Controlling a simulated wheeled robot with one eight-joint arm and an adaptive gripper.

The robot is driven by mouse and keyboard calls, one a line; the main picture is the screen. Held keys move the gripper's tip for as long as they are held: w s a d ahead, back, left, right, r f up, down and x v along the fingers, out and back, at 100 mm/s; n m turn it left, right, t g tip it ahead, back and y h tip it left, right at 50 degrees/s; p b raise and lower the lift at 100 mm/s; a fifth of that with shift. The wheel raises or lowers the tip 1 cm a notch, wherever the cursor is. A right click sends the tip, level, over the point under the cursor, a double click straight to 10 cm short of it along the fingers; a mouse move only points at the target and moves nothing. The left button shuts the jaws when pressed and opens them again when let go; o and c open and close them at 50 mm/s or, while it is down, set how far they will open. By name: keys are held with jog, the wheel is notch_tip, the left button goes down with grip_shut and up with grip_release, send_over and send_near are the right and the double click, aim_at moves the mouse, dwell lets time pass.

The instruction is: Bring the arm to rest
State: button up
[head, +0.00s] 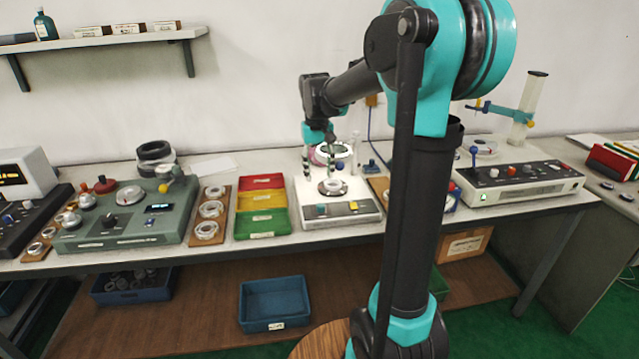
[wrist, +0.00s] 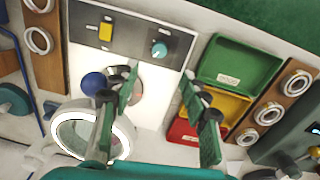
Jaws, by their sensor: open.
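My arm reaches over the bench from the right of the head view. My gripper (head: 320,174) hangs over the white instrument (head: 342,219), its fingers spread. In the wrist view the two fingers of my gripper (wrist: 159,82) stand wide apart with nothing between them. A bearing ring (head: 333,186) lies on the instrument's round plate just below the fingertips. In the wrist view the left finger partly hides that round plate (wrist: 152,90). Whether a fingertip touches anything there I cannot tell.
Red, yellow and green bins (head: 262,224) and a wooden board with rings (head: 210,209) stand left of the instrument. A lit ring lamp (wrist: 66,148) and blue knob (wrist: 93,83) are close to the left finger. A teal-armed device (head: 520,180) stands right.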

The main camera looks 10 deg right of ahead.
jog(key=shift+r, duration=0.35)
jog(key=s+d+f+t, duration=0.2)
jog(key=s+f, duration=0.6)
jog(key=s, duration=0.3)
jog(key=s+d+f+t, duration=0.2)
jog(key=s+f, duration=0.6)
jog(key=s, duration=0.3)
jog(key=shift+s+d+f+m, duration=0.25)
jog(key=shift+m, duration=0.15)
notch_tip(320, 180, up, 21)
jog(key=n+g, duration=0.4)
jog(key=n, duration=1)
send_over(320, 205)
notch_tip(320, 205, down, 16)
jog(key=shift+f, duration=0.25)
